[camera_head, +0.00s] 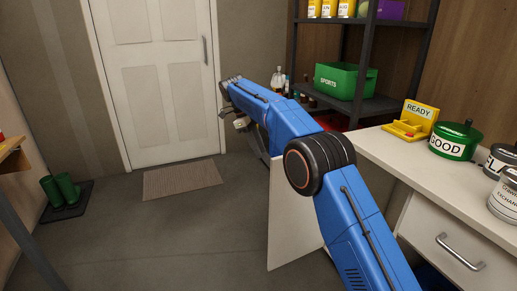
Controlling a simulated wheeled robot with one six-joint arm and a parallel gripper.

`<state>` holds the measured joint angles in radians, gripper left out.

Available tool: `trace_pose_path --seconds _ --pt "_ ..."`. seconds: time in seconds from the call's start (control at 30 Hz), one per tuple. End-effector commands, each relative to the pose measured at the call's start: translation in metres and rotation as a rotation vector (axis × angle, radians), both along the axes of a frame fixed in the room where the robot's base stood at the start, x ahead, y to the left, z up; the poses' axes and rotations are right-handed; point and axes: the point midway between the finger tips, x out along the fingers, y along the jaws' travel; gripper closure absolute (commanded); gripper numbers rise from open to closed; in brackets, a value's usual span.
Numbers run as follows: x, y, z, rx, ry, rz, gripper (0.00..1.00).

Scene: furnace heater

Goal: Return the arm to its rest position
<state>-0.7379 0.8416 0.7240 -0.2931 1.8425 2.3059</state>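My blue arm reaches up from the bottom right, bends at a dark round joint, and extends forward and left. My gripper (231,117) is at its far end, in the air before the white door (160,90). It appears small and partly hidden by the forearm, so its fingers cannot be made out clearly. I cannot tell whether it holds anything.
A white counter (380,149) on the right bears a yellow "READY" holder (418,113), a green "GOOD" pot (453,146) and several canisters. A white panel (290,222) stands beneath my arm. Dark shelves hold a green "SPORTS" bin (338,80). Open floor lies left, with green boots (60,190).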

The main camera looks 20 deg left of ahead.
Motion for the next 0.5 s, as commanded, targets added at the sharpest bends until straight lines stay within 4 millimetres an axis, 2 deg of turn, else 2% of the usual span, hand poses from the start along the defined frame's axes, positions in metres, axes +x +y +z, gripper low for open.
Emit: trace_pose_path --seconds 0.37,0.5 --pt "0.0 -0.001 0.002 0.001 0.001 0.002 0.71" --pt "0.001 -0.017 0.015 0.013 0.01 0.029 0.71"
